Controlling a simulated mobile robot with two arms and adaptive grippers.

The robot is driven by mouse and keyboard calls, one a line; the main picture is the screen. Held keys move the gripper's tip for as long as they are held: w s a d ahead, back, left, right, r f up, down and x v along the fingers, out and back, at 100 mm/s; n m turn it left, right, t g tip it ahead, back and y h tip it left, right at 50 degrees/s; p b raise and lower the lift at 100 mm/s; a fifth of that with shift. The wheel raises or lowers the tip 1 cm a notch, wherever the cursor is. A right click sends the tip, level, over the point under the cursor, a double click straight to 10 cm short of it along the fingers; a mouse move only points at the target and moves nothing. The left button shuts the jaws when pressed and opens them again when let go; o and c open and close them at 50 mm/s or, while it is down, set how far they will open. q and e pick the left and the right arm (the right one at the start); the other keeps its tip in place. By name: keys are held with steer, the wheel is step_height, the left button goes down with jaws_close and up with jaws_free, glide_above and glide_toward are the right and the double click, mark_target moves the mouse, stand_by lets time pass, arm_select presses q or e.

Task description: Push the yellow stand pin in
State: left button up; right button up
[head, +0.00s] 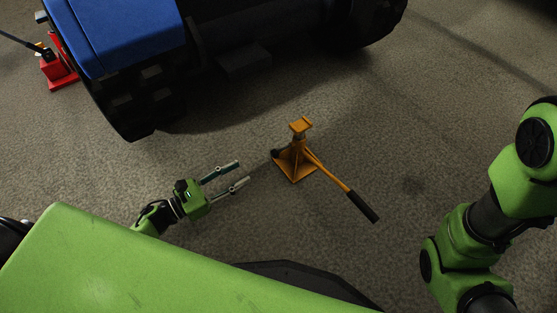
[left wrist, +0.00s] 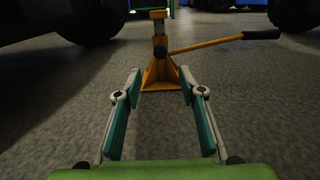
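The yellow stand (head: 296,165), orange-yellow in colour, stands upright on the floor on a square base. A black round knob (head: 276,153), which looks like the pin's end, sits on its side facing my left gripper (head: 243,171). The left gripper is open and empty, its fingers pointing toward the stand with a gap between. In the left wrist view the stand (left wrist: 160,75) is straight ahead, beyond the open fingers, and the dark knob (left wrist: 161,52) shows between and above the fingertips. How far the pin is in cannot be told. My right gripper is out of view.
A yellow lever with a black grip (head: 362,206) sticks out from the stand toward the front right. A blue vehicle (head: 125,35) with big black tyres stands behind. A red jack (head: 55,68) is at the far left. Floor around the stand is clear.

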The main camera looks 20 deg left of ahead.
mark_target(273, 155)
arm_select(q)
steer(key=shift+b+x, duration=2.35)
steer(key=shift+x, duration=4.55)
jaws_close()
